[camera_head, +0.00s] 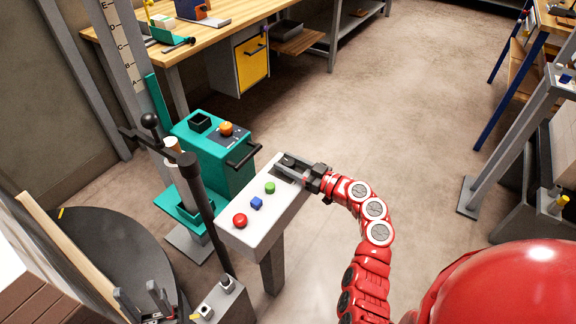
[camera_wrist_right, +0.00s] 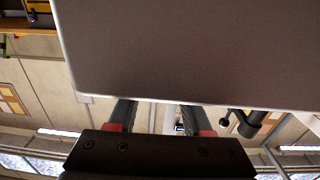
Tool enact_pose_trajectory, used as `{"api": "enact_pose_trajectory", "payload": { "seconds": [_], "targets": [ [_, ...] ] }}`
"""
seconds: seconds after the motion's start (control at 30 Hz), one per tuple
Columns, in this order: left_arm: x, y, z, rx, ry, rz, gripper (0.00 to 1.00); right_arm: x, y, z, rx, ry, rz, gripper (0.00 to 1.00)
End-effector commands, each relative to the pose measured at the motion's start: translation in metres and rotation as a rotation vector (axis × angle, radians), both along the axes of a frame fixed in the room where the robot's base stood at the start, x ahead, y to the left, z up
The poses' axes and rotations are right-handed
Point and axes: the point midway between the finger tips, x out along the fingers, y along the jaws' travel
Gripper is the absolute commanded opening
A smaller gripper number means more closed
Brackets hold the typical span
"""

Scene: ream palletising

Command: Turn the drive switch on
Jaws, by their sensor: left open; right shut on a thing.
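The pale control console (camera_head: 262,218) stands on a post in the middle of the head view. My right gripper (camera_head: 296,168) is at the console's far end, over a dark recessed plate (camera_head: 287,177). It is shut on a small part there, seemingly the drive switch, which the fingers hide. My left gripper (camera_head: 141,300) is open and empty at the lower left.
A teal machine (camera_head: 215,160) with a black handle stands left of the console. A dark post with a ball-topped lever (camera_head: 149,121) rises in front of it. A round grey platform (camera_head: 100,250) is at the lower left. A wooden workbench (camera_head: 235,15) stands behind. The floor right of it is clear.

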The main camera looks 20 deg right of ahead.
Motion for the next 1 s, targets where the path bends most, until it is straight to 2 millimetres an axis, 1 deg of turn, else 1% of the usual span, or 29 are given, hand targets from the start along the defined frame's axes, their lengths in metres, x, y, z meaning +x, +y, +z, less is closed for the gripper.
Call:
{"api": "enact_pose_trajectory", "payload": {
  "seconds": [0.03, 0.13, 0.23, 0.33, 0.47, 0.7, 0.83, 1.0],
  "targets": [
    [0.0, 0.0, -0.007, 0.0, 0.0, 0.0, 0.5, -0.001, 0.003, -0.004, -0.001, -0.002, -0.031, 0.0],
    [0.0, 0.0, -0.014, 0.0, 0.0, 0.0, 0.5, -0.001, 0.003, -0.004, 0.001, -0.001, -0.121, 0.0],
    [0.0, 0.0, -0.017, 0.0, 0.0, 0.0, 0.5, -0.001, 0.004, -0.003, -0.001, 0.0, -0.214, 0.0],
    [0.0, 0.0, -0.015, 0.0, 0.0, 0.0, 0.5, -0.001, 0.004, 0.001, -0.001, -0.002, -0.305, 0.0],
    [0.0, 0.0, -0.007, 0.0, 0.0, 0.0, 0.5, -0.001, 0.005, 0.002, -0.002, 0.003, -0.417, 0.0],
    [0.0, 0.0, 0.02, 0.0, 0.0, 0.0, 0.5, 0.0, 0.003, 0.006, -0.002, 0.001, -0.592, 0.0],
    [0.0, 0.0, 0.032, 0.0, 0.0, 0.0, 0.5, 0.0, 0.001, 0.006, -0.003, 0.0, -0.66, 0.0],
    [0.0, 0.0, 0.041, 0.0, 0.0, 0.0, 0.5, 0.001, 0.001, 0.003, -0.001, 0.002, -0.715, 0.0]
  ]
}}
